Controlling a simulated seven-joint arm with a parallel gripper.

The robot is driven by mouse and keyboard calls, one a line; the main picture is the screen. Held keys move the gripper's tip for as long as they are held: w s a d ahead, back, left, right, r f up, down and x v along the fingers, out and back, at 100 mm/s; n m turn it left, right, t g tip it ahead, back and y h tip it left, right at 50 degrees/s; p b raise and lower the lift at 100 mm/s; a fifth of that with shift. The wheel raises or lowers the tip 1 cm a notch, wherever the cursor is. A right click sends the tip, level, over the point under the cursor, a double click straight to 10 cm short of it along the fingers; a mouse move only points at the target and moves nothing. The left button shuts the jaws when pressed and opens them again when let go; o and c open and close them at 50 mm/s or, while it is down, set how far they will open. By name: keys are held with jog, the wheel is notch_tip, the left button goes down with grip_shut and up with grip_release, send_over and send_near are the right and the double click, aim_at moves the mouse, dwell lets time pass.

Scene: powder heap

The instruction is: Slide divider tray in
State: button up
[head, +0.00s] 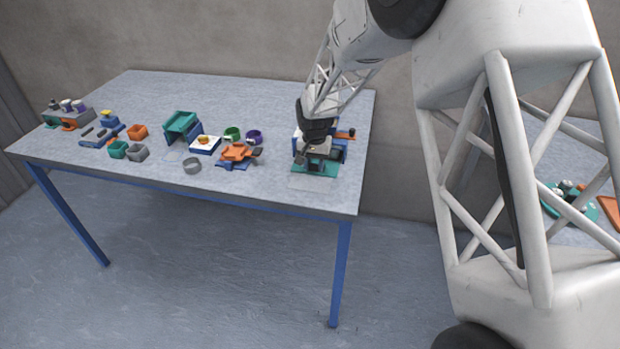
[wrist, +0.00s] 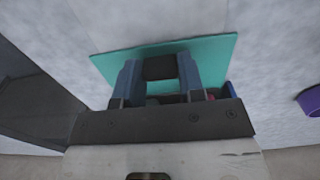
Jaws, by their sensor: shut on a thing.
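A flat teal tray (head: 316,169) lies at the right end of the table, sticking out at the front of a blue and white housing (head: 342,150). The tray's teal plate (wrist: 213,52) also shows in the wrist view. My gripper (head: 321,153) is over the tray, pointing down. In the wrist view my gripper's two fingers (wrist: 160,70) stand on either side of a dark block (wrist: 160,67) on the tray and are shut on it. The rest of the tray and most of the housing are hidden by my gripper and arm.
An orange piece (head: 346,134) sticks out at the housing's right. An orange tray on a blue base (head: 238,153) and a purple ring (head: 254,137) stand to the left, with several other small items beyond.

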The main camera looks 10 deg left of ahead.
jog(key=shift+w+a, duration=0.1)
jog(key=shift+w, duration=0.35)
jog(key=o, duration=0.5)
jog(key=shift+r, duration=0.1)
jog(key=shift+r, duration=3.65)
